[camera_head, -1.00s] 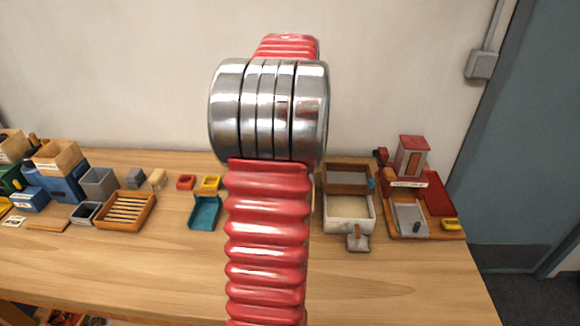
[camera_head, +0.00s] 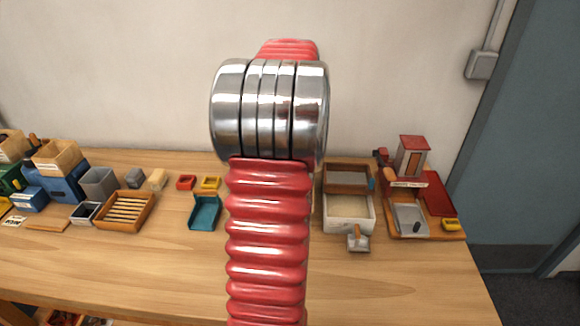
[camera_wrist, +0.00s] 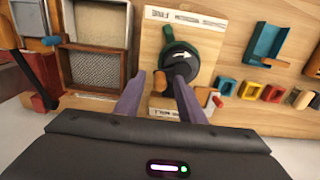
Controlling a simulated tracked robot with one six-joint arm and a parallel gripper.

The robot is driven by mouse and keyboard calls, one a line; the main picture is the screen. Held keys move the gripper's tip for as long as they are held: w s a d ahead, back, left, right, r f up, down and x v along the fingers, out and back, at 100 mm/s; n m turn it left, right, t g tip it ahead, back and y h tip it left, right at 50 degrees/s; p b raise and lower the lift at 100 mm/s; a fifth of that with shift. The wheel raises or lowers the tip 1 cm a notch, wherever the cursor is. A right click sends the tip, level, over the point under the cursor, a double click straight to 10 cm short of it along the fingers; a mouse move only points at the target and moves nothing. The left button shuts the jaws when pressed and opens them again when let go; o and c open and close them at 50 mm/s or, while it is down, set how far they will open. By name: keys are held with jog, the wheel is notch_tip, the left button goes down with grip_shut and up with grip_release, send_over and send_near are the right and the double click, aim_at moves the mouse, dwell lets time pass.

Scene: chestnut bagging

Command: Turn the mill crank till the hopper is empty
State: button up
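The mill (camera_wrist: 180,55) shows in the wrist view as a dark green round body with a white arrow on top, on a pale wooden board (camera_wrist: 157,35) with upside-down lettering. An orange-brown knob (camera_wrist: 160,83), seemingly the crank handle, stands beside it. My gripper (camera_wrist: 158,84) is open, its two purple-grey fingers apart, with the knob between their tips in this view. I cannot tell whether the fingers touch it. What the hopper holds cannot be made out. In the head view my red arm hides the mill.
In the wrist view a mesh-bottomed wooden box (camera_wrist: 95,70) lies close left, and a blue tray (camera_wrist: 268,42) and small coloured boxes lie right. In the head view a small scoop-like tool (camera_head: 358,240) lies before the sieve boxes (camera_head: 348,207). The table's front is clear.

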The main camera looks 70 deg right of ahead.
jog(key=shift+f, duration=0.4)
jog(key=shift+c, duration=0.4)
